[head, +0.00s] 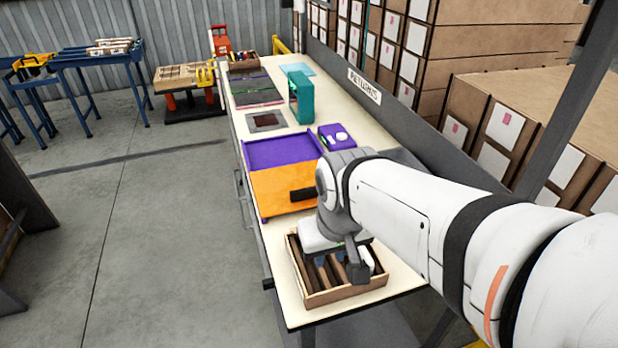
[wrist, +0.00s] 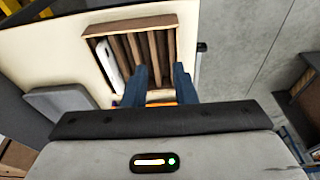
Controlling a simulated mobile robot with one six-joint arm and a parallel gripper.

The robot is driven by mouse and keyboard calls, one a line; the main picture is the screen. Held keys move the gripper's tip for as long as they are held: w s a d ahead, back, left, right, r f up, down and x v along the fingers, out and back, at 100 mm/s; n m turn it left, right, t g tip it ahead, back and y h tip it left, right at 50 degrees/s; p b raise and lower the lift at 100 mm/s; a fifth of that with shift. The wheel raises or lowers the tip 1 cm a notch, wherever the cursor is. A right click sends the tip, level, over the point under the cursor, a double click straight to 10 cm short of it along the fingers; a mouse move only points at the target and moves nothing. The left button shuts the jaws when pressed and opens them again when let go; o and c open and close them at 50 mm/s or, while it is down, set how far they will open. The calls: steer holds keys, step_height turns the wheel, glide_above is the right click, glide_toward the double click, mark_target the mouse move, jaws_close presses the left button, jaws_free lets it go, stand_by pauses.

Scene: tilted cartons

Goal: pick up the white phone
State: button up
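A wooden slotted tray (head: 345,293) sits at the near end of the long cream table; it also shows in the wrist view (wrist: 172,22). The white phone (wrist: 107,61) stands in the tray's leftmost slot in the wrist view, lengthwise along the slot. In the head view the white phone (head: 377,259) shows at the tray's right side, partly hidden by my gripper. My gripper (wrist: 160,72) is open with nothing between its two blue-grey fingers. It is above the tray, with the phone to the left of both fingers in the wrist view.
A purple box (head: 336,138) and a teal stand (head: 301,96) are farther back. A dark frame with a RETURNS sign (head: 364,84) runs along the table's right side.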

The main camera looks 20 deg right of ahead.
steer(key=g+p, duration=0.3)
steer(key=p, duration=0.2)
glide_toward(357, 249)
steer(key=shift+w+d+r, duration=0.3)
steer(key=shift+w+r, duration=0.15)
steer(key=shift+d+f, duration=0.25)
steer(key=shift+f, duration=0.45)
steer(key=f, duration=0.6)
steer(key=shift+a+f+p, duration=0.2)
steer(key=shift+f+p, duration=0.15)
steer(key=shift+f, duration=0.05)
steer(key=shift+c, duration=0.3)
jaws_close()
